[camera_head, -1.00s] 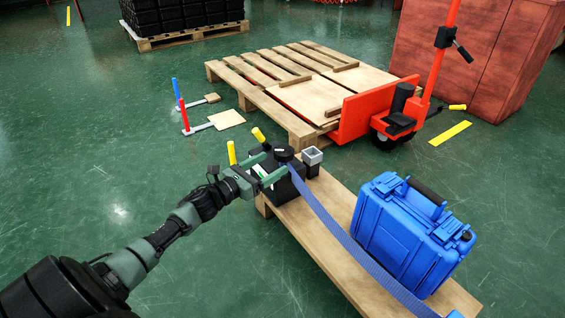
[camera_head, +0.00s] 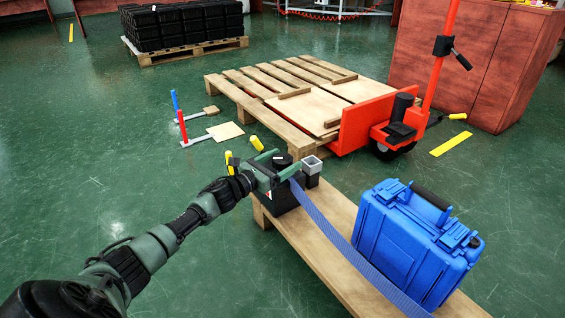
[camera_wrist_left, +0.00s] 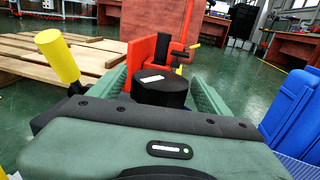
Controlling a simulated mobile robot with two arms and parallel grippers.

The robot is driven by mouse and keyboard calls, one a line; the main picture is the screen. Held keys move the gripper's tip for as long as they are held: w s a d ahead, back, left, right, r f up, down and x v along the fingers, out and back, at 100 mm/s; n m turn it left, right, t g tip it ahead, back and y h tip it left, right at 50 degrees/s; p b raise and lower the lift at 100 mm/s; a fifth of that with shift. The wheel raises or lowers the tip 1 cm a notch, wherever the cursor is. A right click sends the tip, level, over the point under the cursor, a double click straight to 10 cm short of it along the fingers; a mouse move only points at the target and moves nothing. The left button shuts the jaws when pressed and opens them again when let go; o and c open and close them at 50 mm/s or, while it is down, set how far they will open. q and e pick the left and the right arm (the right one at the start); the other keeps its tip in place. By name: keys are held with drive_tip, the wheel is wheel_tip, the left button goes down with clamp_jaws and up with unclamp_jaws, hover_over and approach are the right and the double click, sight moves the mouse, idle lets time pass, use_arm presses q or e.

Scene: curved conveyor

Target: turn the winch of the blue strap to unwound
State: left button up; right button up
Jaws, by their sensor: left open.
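The winch is a black box (camera_head: 282,200) at the far end of a wooden plank, with a round black knob (camera_head: 282,160) on top. A blue strap (camera_head: 330,232) runs from it along the plank beside a blue case (camera_head: 415,240). Two yellow-ended handles (camera_head: 257,143) show by the winch. My left gripper (camera_head: 284,161) is open, with its green fingers at either side of the knob. The left wrist view shows the knob (camera_wrist_left: 162,88) between the fingers; I cannot tell whether they touch it. My right gripper is out of view.
A grey square socket (camera_head: 311,165) stands right beside the winch. Behind are a wooden pallet (camera_head: 262,113) and a red pallet jack (camera_head: 365,115). Red and blue posts (camera_head: 182,125) stand at the left.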

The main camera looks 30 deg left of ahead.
use_arm(q)
drive_tip(key=c, duration=1.4)
drive_tip(key=shift+o, duration=0.2)
drive_tip(key=shift+d+n+y, duration=0.1)
drive_tip(key=shift+n+y, duration=0.3)
